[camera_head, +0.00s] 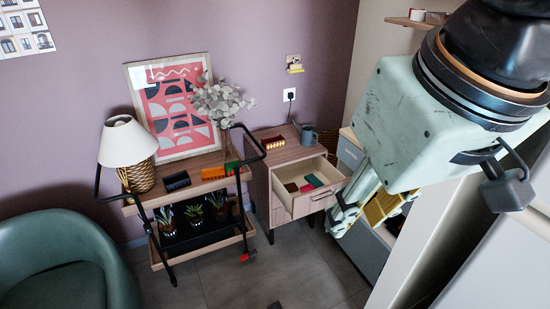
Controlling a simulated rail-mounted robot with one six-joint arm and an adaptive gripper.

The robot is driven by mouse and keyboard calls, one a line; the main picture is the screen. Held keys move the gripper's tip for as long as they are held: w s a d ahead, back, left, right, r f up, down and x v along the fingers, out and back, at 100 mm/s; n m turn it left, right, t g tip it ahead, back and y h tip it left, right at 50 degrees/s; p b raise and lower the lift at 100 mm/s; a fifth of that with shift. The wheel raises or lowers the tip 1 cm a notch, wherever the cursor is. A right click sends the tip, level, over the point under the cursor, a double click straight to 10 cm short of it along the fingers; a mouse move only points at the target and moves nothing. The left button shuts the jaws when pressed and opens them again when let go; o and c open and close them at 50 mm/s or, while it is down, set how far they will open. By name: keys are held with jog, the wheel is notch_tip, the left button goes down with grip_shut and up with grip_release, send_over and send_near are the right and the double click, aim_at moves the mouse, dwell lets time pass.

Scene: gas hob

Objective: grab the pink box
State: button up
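A small pink box (313,180) lies in the open top drawer (333,184) of the wooden cabinet, among darker small boxes. A dark red box (291,187) is to its left, and a dark green or teal piece is beside the pink one. My gripper (352,220) hangs at the right of the picture, to the right of the drawer and apart from the pink box in the picture. Its fingers are partly hidden by its own pale green housing, so its opening is unclear. I see nothing held in it.
A trolley (200,166) with a lamp (127,143), small boxes and plants stands to the left. A green armchair (68,262) is at lower left. Floor (290,263) before the cabinet is mostly clear.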

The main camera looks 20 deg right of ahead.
jog(key=o, duration=0.9)
jog(key=shift+o, duration=0.2)
